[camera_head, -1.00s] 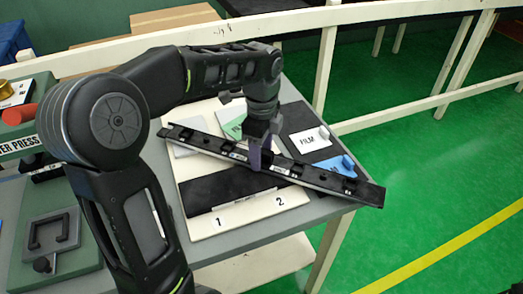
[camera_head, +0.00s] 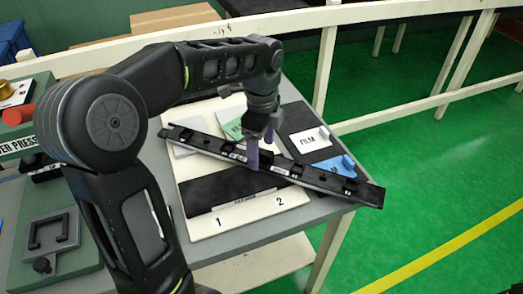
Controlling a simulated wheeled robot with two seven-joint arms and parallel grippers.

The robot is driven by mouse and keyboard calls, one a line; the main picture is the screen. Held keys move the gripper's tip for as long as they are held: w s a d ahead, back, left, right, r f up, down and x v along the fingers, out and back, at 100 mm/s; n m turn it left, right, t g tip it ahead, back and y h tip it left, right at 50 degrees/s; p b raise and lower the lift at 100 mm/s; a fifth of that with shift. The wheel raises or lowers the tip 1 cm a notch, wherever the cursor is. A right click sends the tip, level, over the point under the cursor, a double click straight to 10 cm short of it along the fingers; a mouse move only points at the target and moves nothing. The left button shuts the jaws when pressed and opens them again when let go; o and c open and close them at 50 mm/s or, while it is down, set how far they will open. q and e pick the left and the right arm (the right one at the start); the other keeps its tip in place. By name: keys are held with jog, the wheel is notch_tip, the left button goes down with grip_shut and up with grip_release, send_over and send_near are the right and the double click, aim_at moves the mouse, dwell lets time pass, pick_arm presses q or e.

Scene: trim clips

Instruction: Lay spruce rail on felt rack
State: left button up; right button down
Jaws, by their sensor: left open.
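A long dark rail (camera_head: 318,178) with several clips along it lies diagonally, from upper left to lower right, over a pale board with black felt strips, which I take as the felt rack (camera_head: 205,224). The rail's right end sticks out past the table edge. My left gripper (camera_head: 260,158) is open, its purple fingers at the rail's middle; I cannot tell whether they touch it. The rail crosses the black strip (camera_head: 230,190) at an angle rather than lying along it. My right gripper is not in view.
A white film card (camera_head: 308,140), a blue piece (camera_head: 336,167) and a green card (camera_head: 232,128) lie around the rail. A press fixture (camera_head: 50,240) stands at left. A pale railing (camera_head: 410,108) runs behind the table. Green floor is open at right.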

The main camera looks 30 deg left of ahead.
aim_at(262, 151)
pick_arm(q)
notch_tip(262, 151, up, 6)
jog(key=shift+r+p, duration=0.1)
jog(key=shift+p, duration=0.6)
notch_tip(262, 151, up, 4)
jog(key=p, duration=0.3)
jog(key=shift+r+p, duration=0.15)
jog(key=shift+p, duration=0.2)
